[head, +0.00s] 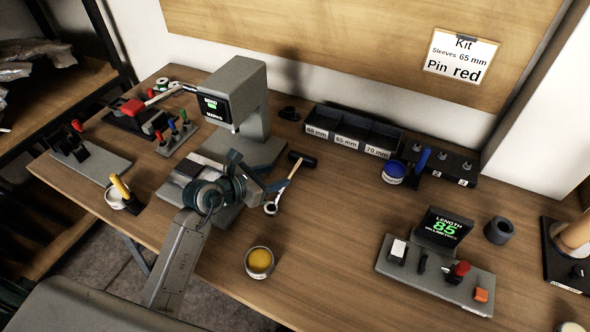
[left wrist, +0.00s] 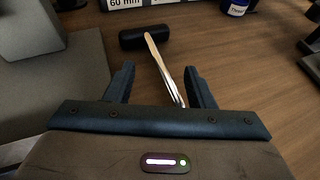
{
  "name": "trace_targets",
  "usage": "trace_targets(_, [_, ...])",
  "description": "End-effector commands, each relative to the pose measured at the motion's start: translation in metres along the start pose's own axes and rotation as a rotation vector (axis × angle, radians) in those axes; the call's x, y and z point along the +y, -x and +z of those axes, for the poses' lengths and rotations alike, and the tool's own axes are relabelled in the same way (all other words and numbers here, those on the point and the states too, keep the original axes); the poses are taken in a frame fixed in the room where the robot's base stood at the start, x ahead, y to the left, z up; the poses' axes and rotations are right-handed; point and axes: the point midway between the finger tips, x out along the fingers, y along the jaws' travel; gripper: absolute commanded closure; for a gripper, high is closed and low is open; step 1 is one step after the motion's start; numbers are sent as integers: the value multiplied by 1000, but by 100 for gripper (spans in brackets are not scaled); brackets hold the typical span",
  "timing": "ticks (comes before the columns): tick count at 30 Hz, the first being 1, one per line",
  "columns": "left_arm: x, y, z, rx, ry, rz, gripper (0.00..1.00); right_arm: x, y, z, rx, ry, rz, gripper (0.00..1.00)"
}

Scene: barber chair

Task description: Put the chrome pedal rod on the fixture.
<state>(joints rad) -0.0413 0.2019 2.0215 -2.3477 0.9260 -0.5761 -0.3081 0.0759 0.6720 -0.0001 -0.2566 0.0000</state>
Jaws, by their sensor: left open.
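The chrome pedal rod (head: 285,187) lies on the wooden table just right of the grey press, with a black cylindrical piece (head: 302,159) at its far end. In the left wrist view the bright rod (left wrist: 165,68) runs between the fingers, with the black cylinder (left wrist: 145,38) beyond. My left gripper (head: 262,187) is open around the near part of the rod; its fingers (left wrist: 160,80) stand apart from it on both sides. The grey press (head: 252,95) with a lit display stands behind my gripper. I cannot tell which part is the fixture. My right gripper is not in view.
A three-bin sleeve tray (head: 352,130) stands at the back. A blue-topped can (head: 394,171), a yellow-filled can (head: 259,262) and a length gauge (head: 436,262) reading 85 are around. Tool stands (head: 90,164) fill the left. The table between the press and gauge is mostly clear.

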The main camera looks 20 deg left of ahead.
Motion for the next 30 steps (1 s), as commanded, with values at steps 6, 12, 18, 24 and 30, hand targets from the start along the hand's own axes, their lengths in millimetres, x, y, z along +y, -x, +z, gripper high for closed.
trace_targets(6, [0, -17, 1, -1, 2, -1, 51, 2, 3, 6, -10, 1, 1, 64])
trace_targets(12, [4, -41, 2, -2, 6, -2, 51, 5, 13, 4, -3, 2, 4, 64])
trace_targets(18, [4, -64, 0, -2, 4, -2, 51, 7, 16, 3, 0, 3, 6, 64])
trace_targets(24, [4, -67, -2, -1, 2, -1, 51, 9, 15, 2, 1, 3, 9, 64])
trace_targets(30, [4, -67, -2, -1, 2, -1, 78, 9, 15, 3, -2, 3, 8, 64])
